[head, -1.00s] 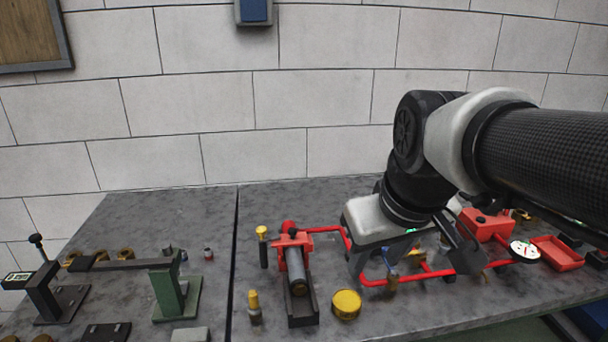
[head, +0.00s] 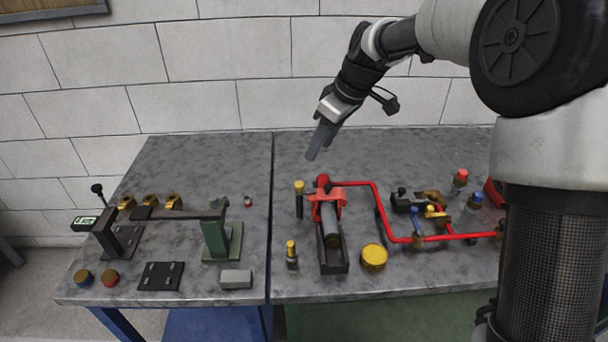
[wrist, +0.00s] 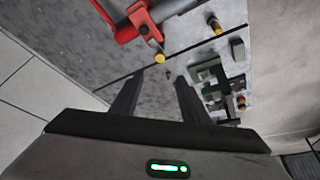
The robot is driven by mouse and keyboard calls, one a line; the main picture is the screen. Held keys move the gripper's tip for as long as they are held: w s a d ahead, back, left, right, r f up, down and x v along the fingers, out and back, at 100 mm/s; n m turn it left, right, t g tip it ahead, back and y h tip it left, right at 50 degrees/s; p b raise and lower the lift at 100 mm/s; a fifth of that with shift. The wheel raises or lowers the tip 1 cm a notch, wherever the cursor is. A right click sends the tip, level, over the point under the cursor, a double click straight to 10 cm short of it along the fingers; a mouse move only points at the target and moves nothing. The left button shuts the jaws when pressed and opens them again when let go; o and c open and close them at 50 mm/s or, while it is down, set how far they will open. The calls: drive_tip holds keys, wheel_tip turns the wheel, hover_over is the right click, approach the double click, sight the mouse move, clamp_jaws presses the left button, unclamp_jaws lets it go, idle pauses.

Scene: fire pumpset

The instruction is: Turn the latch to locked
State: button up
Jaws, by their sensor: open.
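I cannot tell for certain which part is the latch. A red fitting (head: 326,193) with a red knob holds a grey cylinder (head: 331,224) in a dark cradle on the right bench. A yellow-topped post (head: 299,186) stands just left of it. In the wrist view the red fitting (wrist: 142,20) and a yellow cap (wrist: 159,57) show beyond the fingers. My gripper (head: 314,153) is open and empty, above the back of the bench, behind the red fitting and apart from it. It also shows in the wrist view (wrist: 153,88), its fingers spread.
Red piping (head: 377,212) runs right from the red fitting, past small valves. A yellow cap (head: 373,257) and a yellow-tipped post (head: 291,252) stand in front. The left bench holds a green stand (head: 221,240) and a long dark bar. The back of the bench is mostly clear.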

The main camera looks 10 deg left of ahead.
sight(299, 183)
drive_tip(key=x, duration=1.4)
drive_tip(key=shift+w+f, duration=0.1)
drive_tip(key=shift+f, duration=0.15)
drive_tip(key=c, duration=1)
drive_tip(key=shift+f+m, duration=0.1)
drive_tip(key=shift+m, duration=0.4)
drive_tip(key=shift+m+t+b, duration=0.3)
drive_tip(key=o, duration=1)
drive_tip(key=shift+r, duration=0.25)
drive_tip(key=v, duration=1.7)
drive_tip(key=shift+a, duration=0.25)
